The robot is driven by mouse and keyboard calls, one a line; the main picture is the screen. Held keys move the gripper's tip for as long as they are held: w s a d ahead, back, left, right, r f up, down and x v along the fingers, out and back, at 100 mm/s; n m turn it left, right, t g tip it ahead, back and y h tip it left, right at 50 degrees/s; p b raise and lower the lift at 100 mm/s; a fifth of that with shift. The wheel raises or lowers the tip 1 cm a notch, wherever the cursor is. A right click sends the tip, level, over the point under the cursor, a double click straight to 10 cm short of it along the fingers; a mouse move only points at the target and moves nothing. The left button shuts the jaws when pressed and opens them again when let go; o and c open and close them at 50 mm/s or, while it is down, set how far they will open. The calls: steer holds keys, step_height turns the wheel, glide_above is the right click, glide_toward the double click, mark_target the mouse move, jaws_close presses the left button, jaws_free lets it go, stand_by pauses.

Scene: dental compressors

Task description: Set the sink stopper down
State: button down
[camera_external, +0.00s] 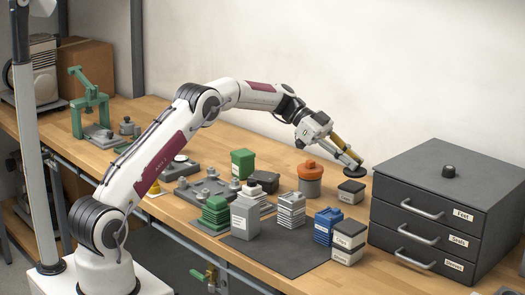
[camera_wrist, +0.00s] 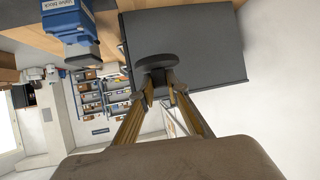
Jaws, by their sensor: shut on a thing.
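The sink stopper, a dark grey round disc (camera_external: 354,172), is held at the tips of my gripper (camera_external: 346,156) in the external view. It hangs in the air just left of the dark drawer cabinet (camera_external: 410,172), above a small dark box (camera_external: 351,191). In the wrist view my gripper's (camera_wrist: 160,88) yellow fingers are shut on the stopper's narrow stem, and its disc (camera_wrist: 156,60) shows beyond the tips, in front of the grey cabinet (camera_wrist: 195,45). The gap between the disc and the surface below is hard to judge.
The cabinet has three labelled drawers and a small black knob (camera_external: 448,171) on its otherwise bare top. An orange-lidded canister (camera_external: 310,177), a blue box (camera_external: 326,226) and several grey and green containers crowd the bench. The dark mat (camera_external: 285,257) has bare room at its front.

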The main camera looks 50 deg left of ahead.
steer(key=w+a+n+t+y, duration=0.3)
steer(key=w+a+n, duration=0.1)
steer(key=a, duration=0.5)
steer(key=w+a+n+t+y, duration=0.3)
steer(key=w+a+n, duration=0.15)
steer(key=a, duration=0.45)
steer(key=w+a+n+t+y, duration=0.3)
steer(key=w+a+n, duration=0.15)
steer(key=a, duration=0.45)
steer(key=s+a+n+g+y, duration=0.1)
steer(key=s+a+n+y, duration=0.35)
steer(key=a, duration=0.55)
steer(key=s+a+n+g+y, duration=0.1)
steer(key=s+a+n+y, duration=0.3)
steer(key=a, duration=0.5)
steer(key=s+a+n+g+y, duration=0.1)
steer(key=s+a+n+y, duration=0.3)
steer(key=a, duration=0.6)
steer(key=shift+m+h, duration=0.35)
steer(key=shift+h, duration=0.1)
steer(key=shift+s+f, duration=0.2)
steer(key=shift+f, duration=0.7)
steer(key=shift+s+f, duration=0.25)
steer(key=shift+f, duration=0.6)
steer(key=shift+s+f, duration=0.2)
steer(key=shift+f, duration=0.7)
steer(key=shift+f, duration=3.1)
steer(key=shift+f, duration=0.15)
steer(key=shift+f, duration=1.75)
